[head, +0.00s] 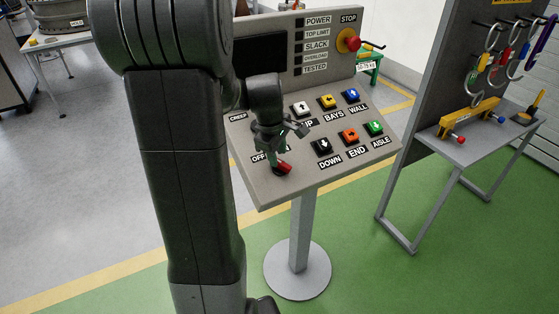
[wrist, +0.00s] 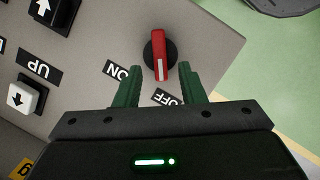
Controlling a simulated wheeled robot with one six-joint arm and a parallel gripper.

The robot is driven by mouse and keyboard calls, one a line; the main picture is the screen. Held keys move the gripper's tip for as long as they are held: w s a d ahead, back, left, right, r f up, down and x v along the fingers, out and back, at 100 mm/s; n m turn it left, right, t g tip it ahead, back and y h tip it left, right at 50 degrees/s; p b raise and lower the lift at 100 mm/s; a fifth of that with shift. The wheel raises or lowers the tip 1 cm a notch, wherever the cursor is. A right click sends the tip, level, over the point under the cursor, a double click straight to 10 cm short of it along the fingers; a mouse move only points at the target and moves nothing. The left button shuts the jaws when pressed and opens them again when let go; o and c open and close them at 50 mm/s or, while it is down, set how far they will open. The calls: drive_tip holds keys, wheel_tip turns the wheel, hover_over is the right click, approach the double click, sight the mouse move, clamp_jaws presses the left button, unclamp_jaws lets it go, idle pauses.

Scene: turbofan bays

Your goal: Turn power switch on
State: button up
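The power switch is a red rotary knob (wrist: 158,45) with a white line on a round black base, near the edge of the grey console. Its white line points toward the OFF label (wrist: 167,97); the ON label (wrist: 116,70) lies to the left. My gripper (wrist: 160,67) is open, its two green fingertips either side of the knob's lower part with visible gaps. I cannot tell whether the tips are at knob depth. In the head view, my gripper (head: 277,150) hangs over the red knob (head: 284,168) at the console's lower left; it hides part of the labels.
The console (head: 340,170) carries several push buttons, such as UP (head: 302,109) and DOWN (head: 322,147), right of the knob. A red STOP button (head: 348,40) is on the upright panel. A tool bench (head: 470,150) stands to the right. Green floor is clear in front.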

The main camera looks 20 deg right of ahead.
sight(279, 161)
drive_tip(key=shift+x, duration=2.15)
clamp_jaws()
